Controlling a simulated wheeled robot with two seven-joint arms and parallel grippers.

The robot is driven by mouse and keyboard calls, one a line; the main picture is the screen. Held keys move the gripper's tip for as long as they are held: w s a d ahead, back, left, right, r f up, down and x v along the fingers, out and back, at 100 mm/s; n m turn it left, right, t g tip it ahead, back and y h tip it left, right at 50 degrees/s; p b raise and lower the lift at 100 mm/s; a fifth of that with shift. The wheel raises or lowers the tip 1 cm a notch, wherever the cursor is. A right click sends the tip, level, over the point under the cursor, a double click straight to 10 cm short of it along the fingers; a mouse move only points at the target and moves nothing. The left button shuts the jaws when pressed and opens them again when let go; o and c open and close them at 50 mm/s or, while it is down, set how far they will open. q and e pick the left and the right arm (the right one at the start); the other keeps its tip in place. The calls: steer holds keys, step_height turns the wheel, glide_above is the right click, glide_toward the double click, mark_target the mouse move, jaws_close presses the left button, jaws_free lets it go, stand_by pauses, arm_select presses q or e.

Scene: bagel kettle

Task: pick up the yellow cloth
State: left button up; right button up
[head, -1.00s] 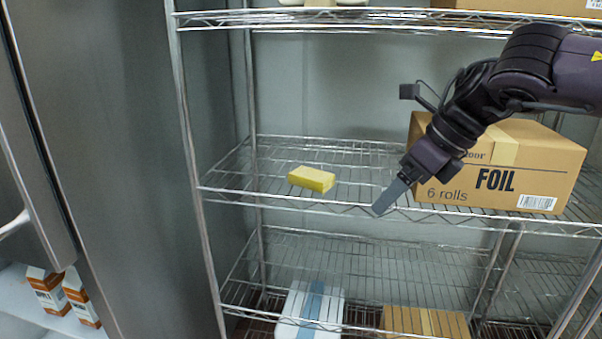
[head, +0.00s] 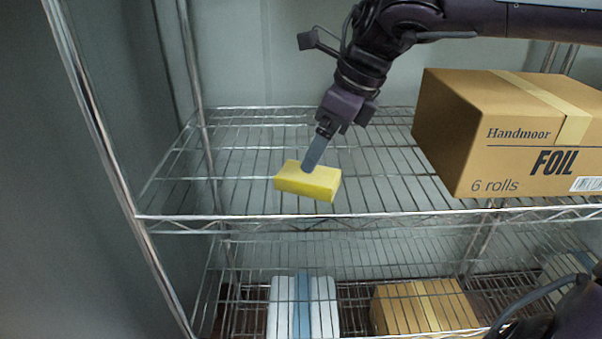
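The yellow cloth (head: 307,181) is a small, thick, sponge-like block. It appears to rest on the wire shelf (head: 240,195), left of centre in the head view. My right gripper (head: 312,166) reaches down from the upper right. Its fingertip overlaps the top of the cloth in the picture. I see the fingers edge-on as one grey strip, so the gap between them is hidden. I cannot tell whether they touch or hold the cloth. My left gripper is not in view.
A cardboard foil box (head: 515,145) stands on the same shelf to the right. A metal post (head: 105,150) rises at the left. A white and blue box (head: 303,306) and a brown box (head: 425,308) sit on the shelf below. The shelf is bare around the cloth.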

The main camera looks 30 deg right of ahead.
mark_target(314, 174)
steer(key=x, duration=0.3)
steer(key=s+x, duration=0.1)
steer(key=shift+w+a+f, duration=0.2)
steer(key=shift+f, duration=0.3)
steer(key=shift+w+a+f, duration=0.15)
steer(key=shift+w+f, duration=0.1)
steer(key=shift+f, duration=0.3)
steer(key=shift+f, duration=0.2)
steer(key=shift+c, duration=0.2)
